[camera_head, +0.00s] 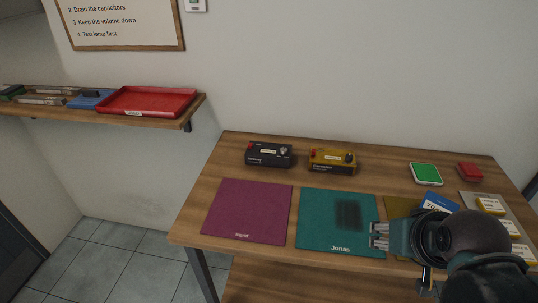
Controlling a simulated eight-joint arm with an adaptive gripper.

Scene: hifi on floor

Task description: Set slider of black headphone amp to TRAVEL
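A black headphone amp (268,156) stands at the back left of the wooden table. It has a pale label, a round knob at its right and a red part at its left end. Its slider and the slider's setting are too small to make out. My gripper (378,236) is over the right edge of the teal mat, well to the front and right of the black amp. Its fingers point left, look slightly apart and hold nothing.
A yellow amp (333,160) stands just right of the black one. A purple mat (247,212) and a teal "Jonas" mat (318,225) lie in front. A green-topped box (426,173) and a red box (469,171) stand at the back right. A wall shelf (150,121) holds a red tray.

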